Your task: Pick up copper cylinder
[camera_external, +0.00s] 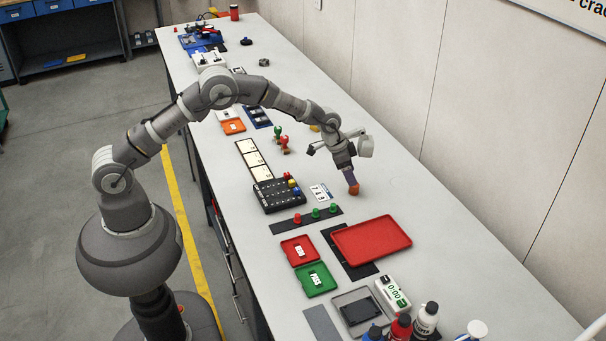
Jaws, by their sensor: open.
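A small copper-coloured cylinder (354,189) stands on the grey table, right of the black block with rows of holes. My gripper (351,180) points down directly over it, with its fingertips at or just above the cylinder's top. The gripper is open. The fingers hide part of the cylinder's upper end, and I cannot tell whether they touch it or straddle it.
A black perforated block (278,196) and a white card (320,193) lie left of the gripper. A dark strip with red and green pegs (307,219) and a red tray (371,241) lie nearer the camera. Bottles (426,320) stand at the front. The table right of the cylinder is clear.

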